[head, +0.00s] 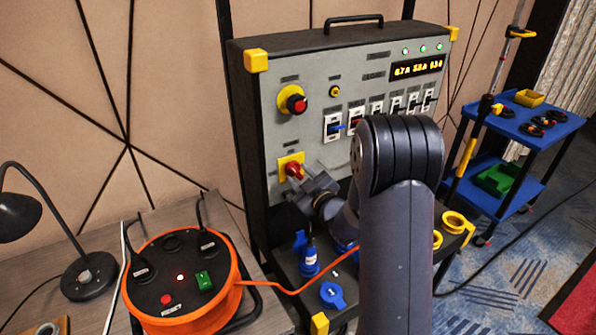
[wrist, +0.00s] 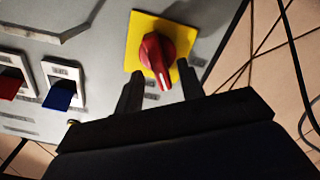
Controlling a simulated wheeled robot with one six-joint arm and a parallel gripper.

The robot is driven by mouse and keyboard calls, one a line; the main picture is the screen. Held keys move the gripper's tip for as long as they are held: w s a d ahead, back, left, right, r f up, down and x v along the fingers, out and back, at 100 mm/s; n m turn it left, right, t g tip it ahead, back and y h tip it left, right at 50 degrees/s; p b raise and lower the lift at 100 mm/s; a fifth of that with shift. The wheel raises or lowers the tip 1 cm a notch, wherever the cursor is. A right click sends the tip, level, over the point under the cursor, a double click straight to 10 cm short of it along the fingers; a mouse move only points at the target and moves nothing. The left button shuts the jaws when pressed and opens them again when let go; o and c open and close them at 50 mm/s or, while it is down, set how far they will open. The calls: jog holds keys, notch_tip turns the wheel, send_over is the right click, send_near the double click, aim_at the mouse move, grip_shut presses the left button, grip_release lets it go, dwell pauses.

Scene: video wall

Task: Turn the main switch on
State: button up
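The main switch is a red rotary knob (head: 294,169) on a yellow square plate (head: 284,160), low on the left of the grey panel. In the wrist view the knob (wrist: 153,55) has its grip bar pointing down, slightly right, towards my gripper. My gripper (wrist: 160,68) is open, with one dark finger on each side of the knob's lower end. I see gaps between the fingers and the knob; whether the tips touch the plate I cannot tell. In the head view my gripper (head: 302,184) is at the knob, partly hiding the plate.
Above sits a red button on a yellow base (head: 293,101). To the right is a row of breakers, including a blue lever (wrist: 61,94). An orange cable reel (head: 230,316) stands at left, a blue trolley (head: 541,125) at right.

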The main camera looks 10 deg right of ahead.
jog(key=shift+w+a, duration=0.2)
jog(key=shift+w, duration=0.45)
jog(key=shift+c, duration=0.5)
grip_shut()
